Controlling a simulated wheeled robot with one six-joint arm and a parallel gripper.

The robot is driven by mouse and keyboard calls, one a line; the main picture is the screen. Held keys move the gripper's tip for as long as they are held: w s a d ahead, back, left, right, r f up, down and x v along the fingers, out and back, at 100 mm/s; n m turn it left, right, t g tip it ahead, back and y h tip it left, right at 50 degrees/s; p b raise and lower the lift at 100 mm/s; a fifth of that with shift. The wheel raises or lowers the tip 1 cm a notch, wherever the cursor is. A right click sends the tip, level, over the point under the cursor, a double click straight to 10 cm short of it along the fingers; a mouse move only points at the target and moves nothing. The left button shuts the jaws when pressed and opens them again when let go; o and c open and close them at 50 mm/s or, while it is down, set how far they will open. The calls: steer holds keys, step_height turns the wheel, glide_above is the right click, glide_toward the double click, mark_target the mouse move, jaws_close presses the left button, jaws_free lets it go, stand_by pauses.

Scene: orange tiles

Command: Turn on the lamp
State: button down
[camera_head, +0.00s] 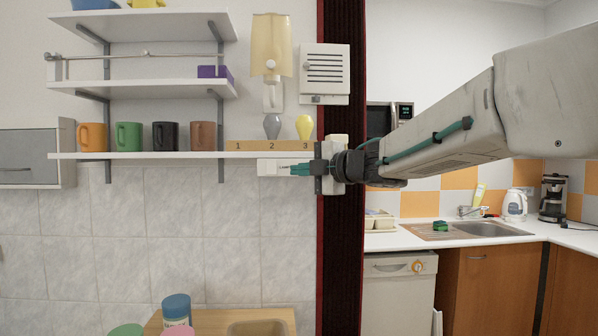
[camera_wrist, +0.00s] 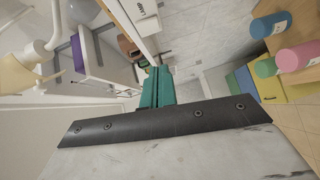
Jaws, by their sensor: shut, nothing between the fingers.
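The wall lamp has a cream shade (camera_head: 271,45) and hangs above the lower shelf in the head view. The shade also shows at the left of the wrist view (camera_wrist: 14,72). A white box (camera_head: 268,167) with a label that seems to read LAMP is fixed below the shelf's right part. The label shows near the top of the wrist view (camera_wrist: 142,8). My gripper (camera_head: 294,169) is shut and empty, its teal fingers level with the box at its right end. I cannot tell whether they touch it. The fingers point up in the wrist view (camera_wrist: 155,78).
The lower shelf (camera_head: 150,155) holds several mugs and a numbered wooden strip (camera_head: 270,145) with a grey bulb (camera_head: 272,126) and a yellow bulb (camera_head: 304,126). A dark red-edged post (camera_head: 342,250) stands beside my gripper. The tiled wall below the shelf is clear.

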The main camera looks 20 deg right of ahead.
mark_target(269, 173)
steer(key=x, duration=0.3)
steer(key=d+x, duration=0.1)
steer(key=x, duration=0.5)
steer(key=shift+w+d+f, duration=0.2)
steer(key=shift+w+d, duration=0.05)
steer(key=shift+w, duration=0.35)
steer(key=shift+w+d, duration=0.2)
steer(key=shift+w, duration=0.45)
steer(key=shift+f, duration=0.1)
steer(key=shift+w, duration=0.2)
steer(key=shift+s, duration=0.1)
